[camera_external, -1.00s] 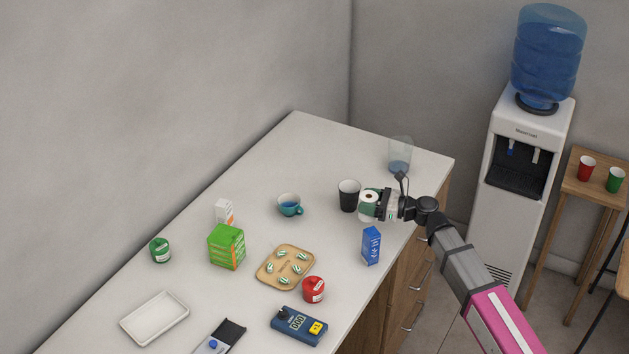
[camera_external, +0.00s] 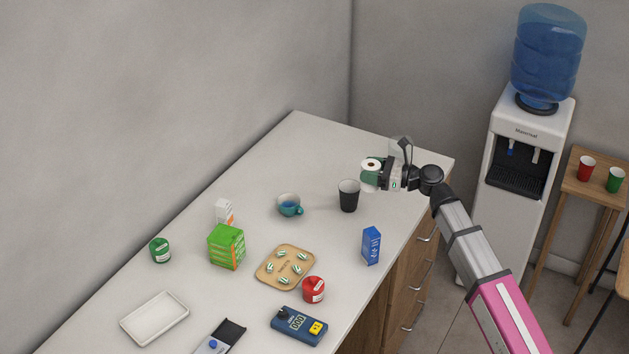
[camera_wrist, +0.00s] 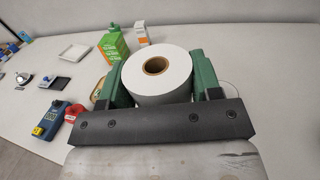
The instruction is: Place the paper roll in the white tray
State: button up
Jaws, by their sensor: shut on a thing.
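The white paper roll (camera_wrist: 158,84) has a brown core and sits between the green fingers of my gripper (camera_wrist: 158,88) in the wrist view. My gripper is shut on it. In the external view the roll (camera_external: 371,166) is held upright above the far right part of the counter, behind the black cup. The white tray (camera_external: 155,319) lies empty at the near left of the counter, far from my gripper (camera_external: 372,174). The tray also shows in the wrist view (camera_wrist: 74,53) at the upper left.
A blue mug (camera_external: 289,204), green box (camera_external: 227,247), wooden tray (camera_external: 262,279) with striped pieces, red jar (camera_external: 313,289) and blue meter (camera_external: 299,325) lie between. A green jar (camera_external: 160,250) stands behind the white tray.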

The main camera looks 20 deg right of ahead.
jog(key=s+a+n+g, duration=0.1)
jog(key=s+a, duration=0.2)
jog(key=a, duration=0.9)
jog(key=s+a+y, duration=0.1)
jog(key=s+a, duration=0.2)
jog(key=a, duration=0.9)
jog(key=s+a+n+g, duration=0.1)
jog(key=s+a, duration=0.2)
jog(key=a, duration=0.9)
jog(key=s+a+n+g+y, duration=0.1)
jog(key=s+a+g, duration=0.1)
jog(key=s+a, duration=1.05)
jog(key=s+a+n+g, duration=0.1)
jog(key=s+a, duration=0.9)
jog(key=a, duration=0.6)
send_over(163, 324)
notch_tip(163, 324, down, 12)
jog(key=r, duration=0.1)
jog(key=shift+m, duration=0.3)
jog(key=shift+f, duration=2.2)
jog(key=shift+f, duration=0.45)
